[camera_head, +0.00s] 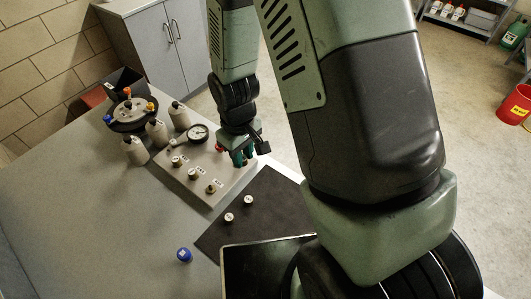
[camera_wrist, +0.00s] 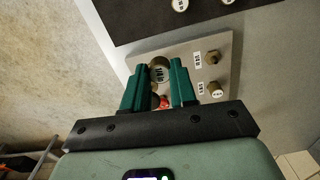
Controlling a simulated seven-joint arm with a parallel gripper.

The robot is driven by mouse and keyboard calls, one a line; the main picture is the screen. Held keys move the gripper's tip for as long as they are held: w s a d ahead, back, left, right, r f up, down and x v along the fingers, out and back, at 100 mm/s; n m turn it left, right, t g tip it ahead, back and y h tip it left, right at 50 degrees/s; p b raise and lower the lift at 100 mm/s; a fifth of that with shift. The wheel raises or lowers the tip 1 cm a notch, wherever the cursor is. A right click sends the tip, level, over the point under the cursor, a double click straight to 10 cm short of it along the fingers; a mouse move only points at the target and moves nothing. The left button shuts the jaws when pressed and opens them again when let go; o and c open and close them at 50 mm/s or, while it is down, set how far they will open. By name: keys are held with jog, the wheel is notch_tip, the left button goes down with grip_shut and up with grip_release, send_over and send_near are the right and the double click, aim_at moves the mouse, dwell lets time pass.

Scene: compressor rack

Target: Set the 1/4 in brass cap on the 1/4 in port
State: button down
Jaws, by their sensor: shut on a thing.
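My gripper (camera_head: 243,160) is over the right end of the grey panel (camera_head: 220,172). In the wrist view my green fingers (camera_wrist: 160,75) are shut on a round, brass-edged piece (camera_wrist: 160,72), apparently the cap; its marking is too small to read. The fingers hide it in the head view. Brass ports (camera_head: 211,188) stand in a row on the panel, each by a white label. Two ports (camera_wrist: 213,57) show to the right of the fingers in the wrist view. I cannot tell which is the 1/4 in port. The held piece appears beside this row, not on it.
Two white-topped caps (camera_head: 229,217) lie on the dark mat (camera_head: 265,225). A gauge (camera_head: 197,132) and a red knob (camera_head: 218,149) are close to my gripper. Grey bottles (camera_head: 157,132) stand behind the panel.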

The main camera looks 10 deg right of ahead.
send_over(210, 186)
jog(key=shift+w+d+f, duration=0.15)
jog(key=shift+d+f, duration=0.05)
jog(key=shift+f, duration=0.1)
jog(key=shift+a+f, duration=0.15)
jog(key=shift+a, duration=0.05)
jog(key=shift+f, duration=1.85)
jog(key=shift+f, duration=0.15)
jog(key=shift+f, duration=0.4)
jog(key=shift+f, duration=0.5)
jog(key=shift+c, duration=2.1)
grip_release()
